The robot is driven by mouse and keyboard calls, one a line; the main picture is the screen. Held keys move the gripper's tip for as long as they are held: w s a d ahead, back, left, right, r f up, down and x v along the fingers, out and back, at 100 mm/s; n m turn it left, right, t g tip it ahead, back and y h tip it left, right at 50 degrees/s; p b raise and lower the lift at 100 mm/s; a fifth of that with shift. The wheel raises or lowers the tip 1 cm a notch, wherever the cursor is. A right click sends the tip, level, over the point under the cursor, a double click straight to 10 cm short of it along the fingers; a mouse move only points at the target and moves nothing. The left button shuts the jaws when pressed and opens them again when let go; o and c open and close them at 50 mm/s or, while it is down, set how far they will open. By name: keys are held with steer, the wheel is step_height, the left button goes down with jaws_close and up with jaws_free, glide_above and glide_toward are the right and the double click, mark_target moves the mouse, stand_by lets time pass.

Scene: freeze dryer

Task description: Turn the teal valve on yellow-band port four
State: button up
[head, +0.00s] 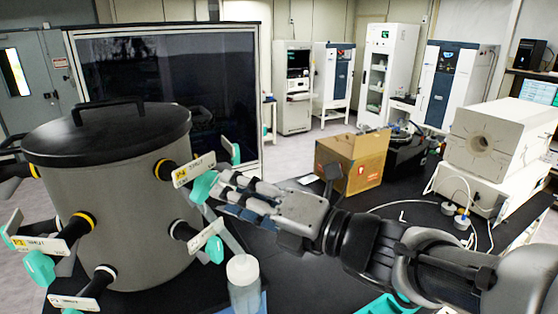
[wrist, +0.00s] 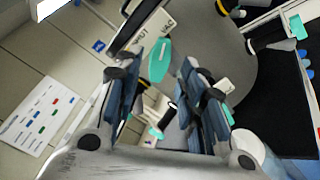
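The grey drum (head: 125,235) with a black lid carries several black ports. Port four (head: 162,170) has a yellow band and a white tag (head: 194,170) reading P4 and SHUT. Its teal valve (head: 202,187) is at the port's outer end, and the valve also shows in the wrist view (wrist: 159,61). My gripper (head: 217,188) reaches in from the right, with its fingertips at this valve. In the wrist view my gripper (wrist: 172,68) has its fingers apart, with the teal handle near and between the tips. I cannot tell whether they touch it.
Port three (head: 82,222), also yellow-banded, has a teal valve (head: 40,268) at left. A lower port (head: 183,230) with a teal valve (head: 215,249) is just below my gripper. A translucent bottle (head: 243,285) stands in front. A cardboard box (head: 352,163) is behind my arm on the black bench.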

mark_target(211, 185)
steer(key=x, duration=0.5)
steer(key=shift+b, duration=0.4)
steer(key=shift+c, duration=0.6)
jaws_close()
